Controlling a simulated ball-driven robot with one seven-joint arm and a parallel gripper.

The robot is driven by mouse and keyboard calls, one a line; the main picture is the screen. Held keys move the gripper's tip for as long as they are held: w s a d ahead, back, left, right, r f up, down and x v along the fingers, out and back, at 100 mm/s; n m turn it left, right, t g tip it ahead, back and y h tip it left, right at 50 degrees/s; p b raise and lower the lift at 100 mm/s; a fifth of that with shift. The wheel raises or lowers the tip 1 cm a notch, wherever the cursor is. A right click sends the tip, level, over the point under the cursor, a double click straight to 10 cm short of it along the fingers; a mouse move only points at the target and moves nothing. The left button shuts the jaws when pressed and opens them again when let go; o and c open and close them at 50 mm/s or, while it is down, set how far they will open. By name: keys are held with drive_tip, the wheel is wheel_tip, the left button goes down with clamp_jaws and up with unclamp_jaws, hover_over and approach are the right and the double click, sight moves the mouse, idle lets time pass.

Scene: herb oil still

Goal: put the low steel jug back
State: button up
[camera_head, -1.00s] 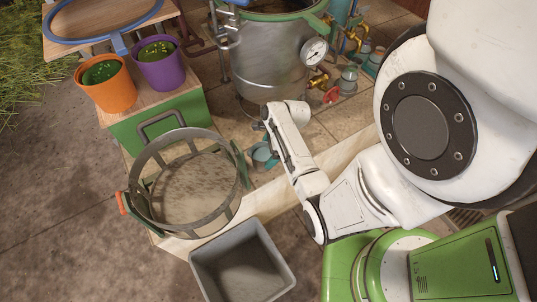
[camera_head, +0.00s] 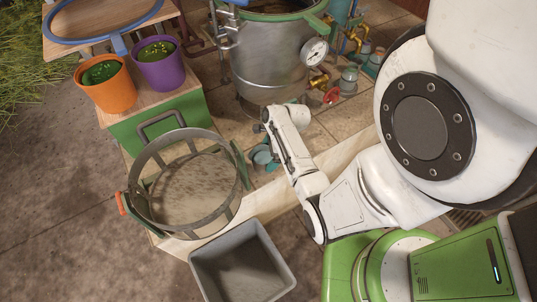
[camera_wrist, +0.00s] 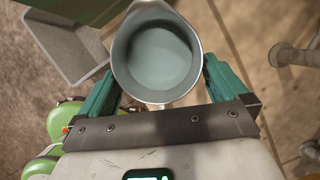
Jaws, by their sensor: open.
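A steel jug (camera_wrist: 157,55) with a pale grey-blue inside and a spout sits between the fingers of my gripper (camera_wrist: 158,90) in the wrist view, seen from above. My gripper's two teal fingers stand apart on either side of the jug. I cannot tell whether either finger touches it. In the head view the jug and fingers are a small teal patch (camera_head: 263,157) at the end of my arm, beside the big round sieve (camera_head: 190,190); my arm partly hides them.
A grey bin (camera_head: 243,268) stands in front of the sieve. The steel still (camera_head: 268,60) with a gauge is at the back. Small vessels (camera_head: 349,78) and brass valves stand right of it. Orange (camera_head: 106,85) and purple (camera_head: 160,65) pots are at the left.

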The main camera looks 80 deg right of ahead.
drive_tip(key=p+v, duration=0.1)
drive_tip(key=v, duration=1)
drive_tip(key=shift+r, duration=0.3)
drive_tip(key=shift+s, duration=0.15)
